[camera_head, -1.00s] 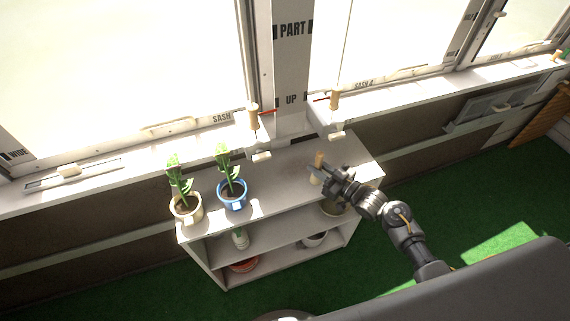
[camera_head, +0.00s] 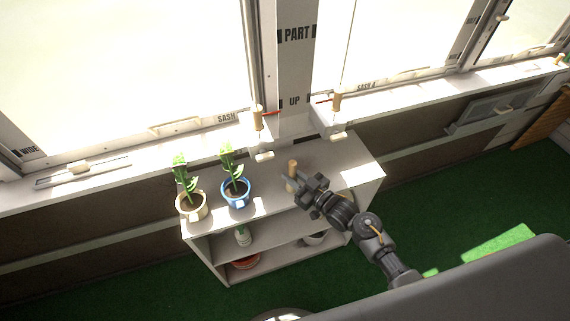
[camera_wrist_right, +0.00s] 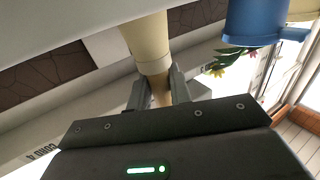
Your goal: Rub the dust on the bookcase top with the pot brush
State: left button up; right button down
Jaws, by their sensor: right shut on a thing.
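The white bookcase (camera_head: 262,211) stands below the window, with its top in view. My right gripper (camera_head: 297,191) is at the bookcase top, right of the blue pot, shut on the pot brush (camera_head: 292,168). The brush is upright, its wooden end upward and a cream part below. In the right wrist view my gripper's jaws (camera_wrist_right: 158,92) close around the brush's narrow part, and its wide cream part (camera_wrist_right: 147,42) shows beyond. I cannot tell whether the brush touches the bookcase top. I cannot make out the dust. My left gripper is not in view.
A blue pot (camera_head: 236,194) and a cream pot (camera_head: 191,209), both with plants, stand on the left of the bookcase top. The blue pot (camera_wrist_right: 252,22) also shows in the wrist view. Lower shelves hold pots. The window sill (camera_head: 110,172) runs behind. The top's right end is clear.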

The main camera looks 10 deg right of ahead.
jog(key=shift+s+a, duration=0.15)
jog(key=shift+a, duration=1.1)
jog(key=shift+a+r+p, duration=0.2)
jog(key=shift+r+p, duration=0.15)
jog(key=shift+p, duration=0.15)
jog(key=shift+r+p, duration=0.4)
jog(key=shift+r, duration=0.45)
notch_tip(320, 180, up, 6)
jog(key=p, duration=0.5)
jog(key=shift+d+f, duration=0.1)
jog(key=shift+f, duration=0.05)
jog(key=shift+s+f, duration=0.1)
